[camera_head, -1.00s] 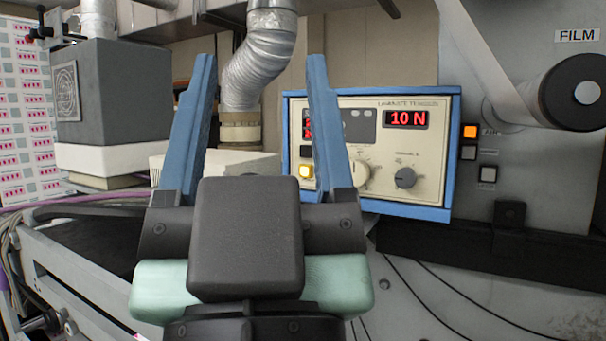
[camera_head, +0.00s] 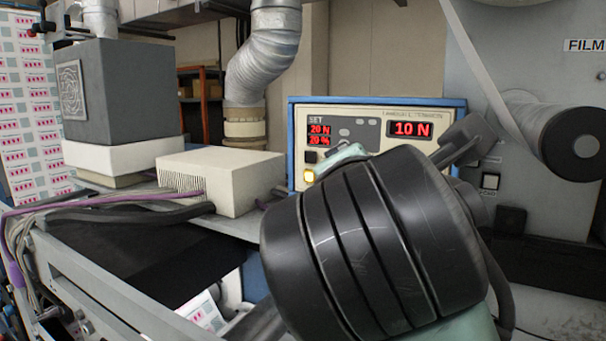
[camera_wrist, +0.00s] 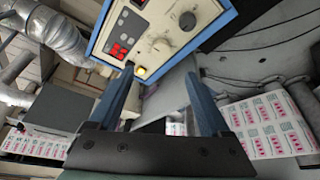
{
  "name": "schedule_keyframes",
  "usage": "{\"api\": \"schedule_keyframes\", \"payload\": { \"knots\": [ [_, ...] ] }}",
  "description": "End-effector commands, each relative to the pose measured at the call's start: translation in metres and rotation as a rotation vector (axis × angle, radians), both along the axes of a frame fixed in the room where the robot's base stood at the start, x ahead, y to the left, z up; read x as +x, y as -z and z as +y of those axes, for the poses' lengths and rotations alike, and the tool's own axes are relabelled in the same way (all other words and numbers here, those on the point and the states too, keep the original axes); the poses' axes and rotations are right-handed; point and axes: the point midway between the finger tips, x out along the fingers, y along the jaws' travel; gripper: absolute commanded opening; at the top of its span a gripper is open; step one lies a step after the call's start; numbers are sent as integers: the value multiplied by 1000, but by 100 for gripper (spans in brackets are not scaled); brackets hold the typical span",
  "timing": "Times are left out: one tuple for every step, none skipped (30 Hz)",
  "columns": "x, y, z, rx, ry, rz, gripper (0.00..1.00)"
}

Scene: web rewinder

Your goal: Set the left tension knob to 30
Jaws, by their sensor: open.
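The tension control box (camera_head: 360,103) has a cream face and blue frame. Its SET display (camera_head: 320,134) reads 20 N and 20 %, and the other display (camera_head: 409,129) reads 10 N. My arm hides both knobs in the head view. In the wrist view, a pale left knob (camera_wrist: 162,46) and a dark right knob (camera_wrist: 187,21) sit on the tilted-looking panel. My gripper (camera_wrist: 159,72) is open and empty, its blue fingers apart. The fingertips appear below the panel's lower edge, near the lit yellow button (camera_wrist: 140,71), not around a knob. Contact cannot be told.
A white vented box (camera_head: 220,180) and a grey block (camera_head: 120,95) stand left of the control box. A silver duct (camera_head: 265,55) rises behind. A film roller (camera_head: 560,140) is at the right. Purple cables (camera_head: 110,199) run along the left.

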Motion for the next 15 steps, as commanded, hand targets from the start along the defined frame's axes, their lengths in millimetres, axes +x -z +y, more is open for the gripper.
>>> {"api": "schedule_keyframes", "payload": {
  "knots": [
    [2, 1, -2, -11, 3, 11, 82],
    [4, 1, -3, -14, 4, 15, 82],
    [7, 2, -4, -14, 5, 16, 82],
    [10, 2, -5, -13, 5, 15, 82],
    [14, 3, -6, -13, 4, 14, 82],
    [20, 4, -8, -12, 5, 16, 82],
    [25, 6, -9, -11, 4, 17, 82],
    [31, 6, -10, -10, 4, 17, 82],
    [39, 7, -13, -10, 5, 15, 82],
    [45, 8, -14, -9, 5, 16, 82],
    [52, 10, -16, -9, 5, 17, 82],
    [60, 11, -18, -8, 4, 16, 82],
    [66, 12, -19, -9, 4, 15, 82],
    [72, 14, -21, -9, 4, 15, 82],
    [80, 16, -23, -9, 5, 15, 82]
  ]
}}
